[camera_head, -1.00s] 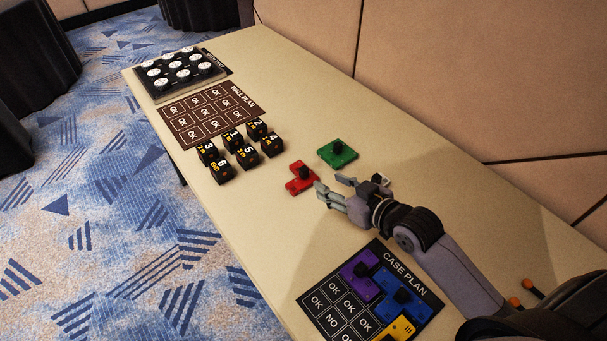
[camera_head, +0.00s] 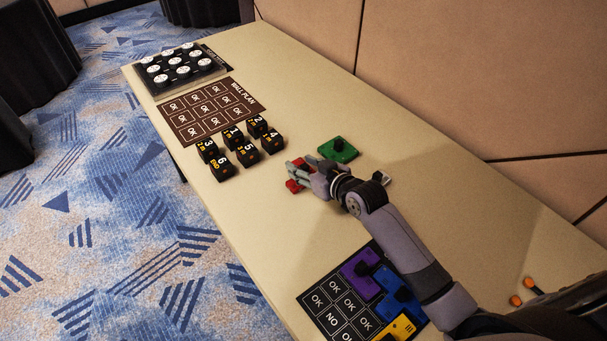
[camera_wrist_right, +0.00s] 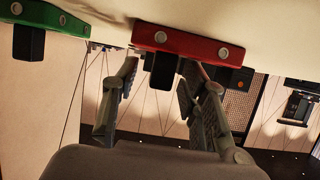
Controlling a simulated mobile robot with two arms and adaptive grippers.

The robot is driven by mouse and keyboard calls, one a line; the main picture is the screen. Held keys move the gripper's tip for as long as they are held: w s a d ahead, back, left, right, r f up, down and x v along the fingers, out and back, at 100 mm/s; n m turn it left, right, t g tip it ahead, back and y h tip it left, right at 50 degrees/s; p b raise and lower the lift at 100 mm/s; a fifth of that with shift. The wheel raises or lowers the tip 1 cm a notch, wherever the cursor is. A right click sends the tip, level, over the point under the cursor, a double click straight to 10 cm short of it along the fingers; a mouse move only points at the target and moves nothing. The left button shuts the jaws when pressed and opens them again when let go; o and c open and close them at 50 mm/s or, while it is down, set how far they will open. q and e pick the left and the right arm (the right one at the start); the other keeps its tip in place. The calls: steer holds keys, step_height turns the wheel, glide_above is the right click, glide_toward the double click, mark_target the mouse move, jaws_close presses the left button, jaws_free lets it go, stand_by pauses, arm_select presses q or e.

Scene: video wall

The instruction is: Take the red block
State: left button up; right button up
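The red block (camera_head: 292,186) lies on the table, mostly hidden by my right gripper (camera_head: 298,170) in the head view. In the right wrist view the red block (camera_wrist_right: 188,44) shows along the top, with its black knob (camera_wrist_right: 163,71) pointing down in the picture. My right gripper (camera_wrist_right: 160,85) has its two fingers apart, one on each side of the knob's place in the picture. I cannot tell whether they touch it. My left gripper is not in view.
A green block (camera_head: 338,150) lies close behind the right gripper. The case plan mat (camera_head: 335,308) with purple, blue and yellow blocks is near the front. Several numbered black cubes (camera_head: 240,147), the wall plan mat (camera_head: 208,108) and a tray of white discs (camera_head: 180,68) stand farther left.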

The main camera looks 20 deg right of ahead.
jaws_close()
stand_by(0.5)
